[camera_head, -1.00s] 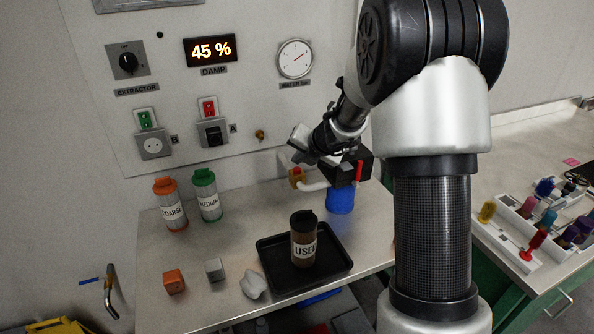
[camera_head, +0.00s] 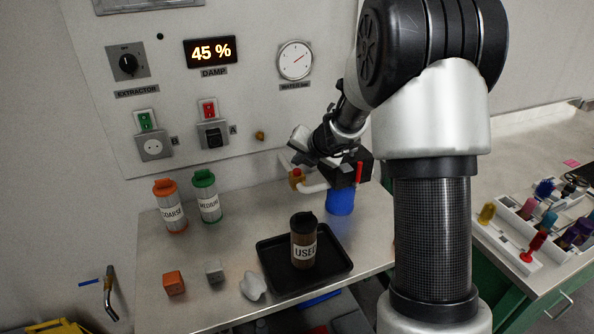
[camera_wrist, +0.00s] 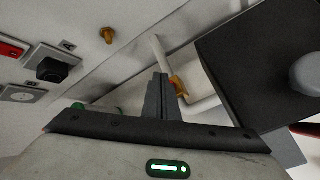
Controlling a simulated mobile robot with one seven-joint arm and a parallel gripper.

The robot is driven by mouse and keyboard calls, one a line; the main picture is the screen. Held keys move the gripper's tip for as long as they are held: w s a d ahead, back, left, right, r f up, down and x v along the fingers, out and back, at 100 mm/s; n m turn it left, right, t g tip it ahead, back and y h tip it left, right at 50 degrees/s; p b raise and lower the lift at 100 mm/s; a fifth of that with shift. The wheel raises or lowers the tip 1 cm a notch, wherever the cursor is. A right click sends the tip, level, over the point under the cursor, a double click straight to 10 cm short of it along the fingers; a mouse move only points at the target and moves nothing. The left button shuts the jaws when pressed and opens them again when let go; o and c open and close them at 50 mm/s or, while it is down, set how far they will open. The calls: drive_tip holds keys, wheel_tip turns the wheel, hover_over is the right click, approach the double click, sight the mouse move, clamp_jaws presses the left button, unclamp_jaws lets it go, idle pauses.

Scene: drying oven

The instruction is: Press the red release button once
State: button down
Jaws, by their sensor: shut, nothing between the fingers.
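Small red parts show in several places, and I cannot tell for sure which is the release button. One is a red cap (camera_head: 296,171) on a brass fitting (camera_head: 297,182) on a white pipe. Another is a red upright piece (camera_head: 359,172) at the black box (camera_head: 345,174) above a blue container (camera_head: 340,201). My gripper (camera_wrist: 161,80) is shut and empty in the wrist view. Its fingertips appear close beside the brass fitting (camera_wrist: 179,86); contact cannot be told. In the head view my gripper (camera_head: 306,158) is just above that fitting, its tips unclear.
The wall panel holds a red switch (camera_head: 208,109), a green switch (camera_head: 146,121), a dial and a "45 %" display (camera_head: 211,51). Orange and green-lidded jars stand left.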

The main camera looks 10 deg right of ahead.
idle(0.7)
drive_tip(key=shift+f+b, duration=0.35)
drive_tip(key=shift+f, duration=0.1)
drive_tip(key=shift+f+b, duration=0.4)
drive_tip(key=shift+f, duration=0.1)
idle(0.7)
drive_tip(key=shift+r, duration=0.15)
drive_tip(key=shift+r+p, duration=0.8)
drive_tip(key=shift+p, duration=0.2)
wheel_tip(320, 180, up, 5)
drive_tip(key=p, duration=0.5)
